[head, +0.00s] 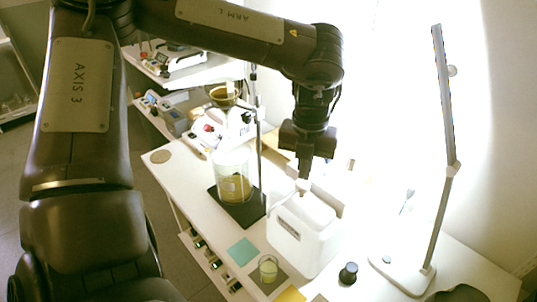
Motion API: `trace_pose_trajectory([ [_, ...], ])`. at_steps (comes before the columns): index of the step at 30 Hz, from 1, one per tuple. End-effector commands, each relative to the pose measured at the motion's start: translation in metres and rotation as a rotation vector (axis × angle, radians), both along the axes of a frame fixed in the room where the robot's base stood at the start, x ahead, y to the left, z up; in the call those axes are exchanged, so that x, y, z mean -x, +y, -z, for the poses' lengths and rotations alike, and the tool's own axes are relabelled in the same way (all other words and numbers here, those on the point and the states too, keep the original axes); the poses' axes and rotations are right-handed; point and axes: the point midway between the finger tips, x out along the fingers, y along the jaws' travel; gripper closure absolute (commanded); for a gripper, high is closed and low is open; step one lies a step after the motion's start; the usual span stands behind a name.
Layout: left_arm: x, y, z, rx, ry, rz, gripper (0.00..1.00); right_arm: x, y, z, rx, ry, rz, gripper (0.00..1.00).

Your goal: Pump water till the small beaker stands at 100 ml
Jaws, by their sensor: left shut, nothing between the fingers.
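The small beaker (268,270) stands at the front of the bench on a dark square mat and holds some pale yellow liquid. Its graduations are too small to read. A white box-shaped container (298,238), which looks like the water dispenser, stands right behind and beside it, with a thin white spout reaching to the left from its top. My left gripper (303,186) points down at the top of this container, shut and empty. I cannot tell whether its fingertips touch the pump top. My right gripper is not in view.
A larger beaker (234,178) with yellow liquid stands on a black stand base (240,212), under a funnel (222,95). A small dark bottle (348,273) and a desk lamp (400,272) stand to the right. A teal pad (242,251) lies left of the small beaker.

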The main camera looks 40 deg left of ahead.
Motion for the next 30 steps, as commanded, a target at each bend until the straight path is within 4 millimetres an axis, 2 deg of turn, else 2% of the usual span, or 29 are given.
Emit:
trace_pose_trajectory([
  [11,0.0,0.0,0.0,0.0,-0.001,0.0,1.0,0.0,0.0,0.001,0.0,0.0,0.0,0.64],
  [30,0.0,0.0,0.013,0.0,-0.001,0.0,1.0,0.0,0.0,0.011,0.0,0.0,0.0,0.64],
])
